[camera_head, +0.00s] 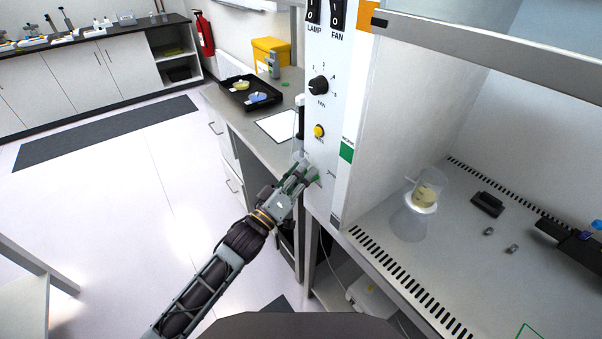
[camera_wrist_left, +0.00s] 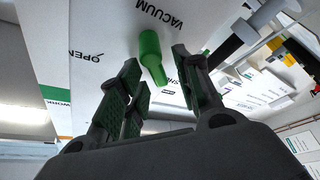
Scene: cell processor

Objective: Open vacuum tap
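The vacuum tap (camera_wrist_left: 151,53) has a green handle on the white front panel, under the word VACUUM in the left wrist view. Its lever tip points towards my gripper, with an OPEN label to the left and a second label beside it. My left gripper (camera_wrist_left: 157,62) is open, with one finger on each side of the handle. I cannot tell whether either finger touches it. In the head view, my left gripper (camera_head: 306,174) is at the lower front panel of the cabinet (camera_head: 320,150), where a bit of green shows. My right gripper is not in view.
The panel above carries a yellow button (camera_head: 319,131), a black fan knob (camera_head: 318,86) and two switches. A side counter (camera_head: 265,142) holds a black tray (camera_head: 250,96) and a yellow box (camera_head: 271,52). Inside the cabinet stands a clear flask (camera_head: 411,220). Open floor lies to the left.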

